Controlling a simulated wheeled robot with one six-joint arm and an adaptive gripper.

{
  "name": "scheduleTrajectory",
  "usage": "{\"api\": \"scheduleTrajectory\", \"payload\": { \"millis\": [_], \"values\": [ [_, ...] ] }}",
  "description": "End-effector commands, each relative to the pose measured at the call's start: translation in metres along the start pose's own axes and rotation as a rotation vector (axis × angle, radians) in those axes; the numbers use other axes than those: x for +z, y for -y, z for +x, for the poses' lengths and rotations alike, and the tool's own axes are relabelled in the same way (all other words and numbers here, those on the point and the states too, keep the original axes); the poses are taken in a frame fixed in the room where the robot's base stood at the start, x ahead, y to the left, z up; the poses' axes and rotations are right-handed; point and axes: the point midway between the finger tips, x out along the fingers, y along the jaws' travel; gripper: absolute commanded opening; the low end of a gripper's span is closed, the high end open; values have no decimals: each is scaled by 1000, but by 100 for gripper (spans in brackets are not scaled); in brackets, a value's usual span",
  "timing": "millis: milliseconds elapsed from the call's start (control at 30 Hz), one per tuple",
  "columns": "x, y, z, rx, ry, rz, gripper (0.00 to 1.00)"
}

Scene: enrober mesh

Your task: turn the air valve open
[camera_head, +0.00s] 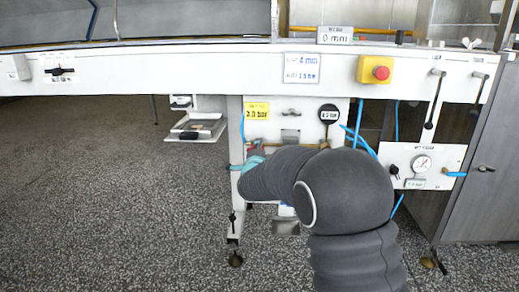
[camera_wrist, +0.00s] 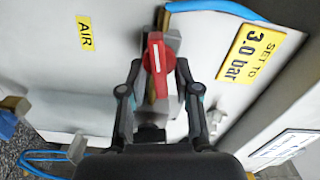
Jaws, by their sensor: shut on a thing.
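The air valve's red handle (camera_wrist: 156,52), with a white stripe, shows in the wrist view between my fingers. My gripper (camera_wrist: 159,72) is shut on it, one finger on each side. The handle runs roughly up and down in that picture, in line with my fingers. The metal valve body (camera_wrist: 173,42) is partly hidden behind the handle. A yellow AIR label (camera_wrist: 86,33) is to the left, and a yellow "SET TO 3.0 bar" sign (camera_wrist: 250,54) is to the right. In the head view my arm hides the valve and most of my gripper.
A blue hose (camera_wrist: 215,8) runs from the valve's top to the right. In the head view, a gauge panel (camera_head: 421,165), a yellow box with a red button (camera_head: 375,70) and a small tray (camera_head: 196,128) surround my arm. The speckled floor at left is clear.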

Motion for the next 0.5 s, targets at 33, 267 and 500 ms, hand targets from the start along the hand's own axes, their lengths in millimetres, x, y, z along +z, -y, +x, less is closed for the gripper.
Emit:
{"api": "scheduleTrajectory", "payload": {
  "millis": [33, 267, 500],
  "values": [
    [1, -2, 0, 3, 2, 29, 0],
    [2, -4, 0, 3, 2, 142, 0],
    [2, -4, 0, 2, 2, 196, 0]
  ]
}}
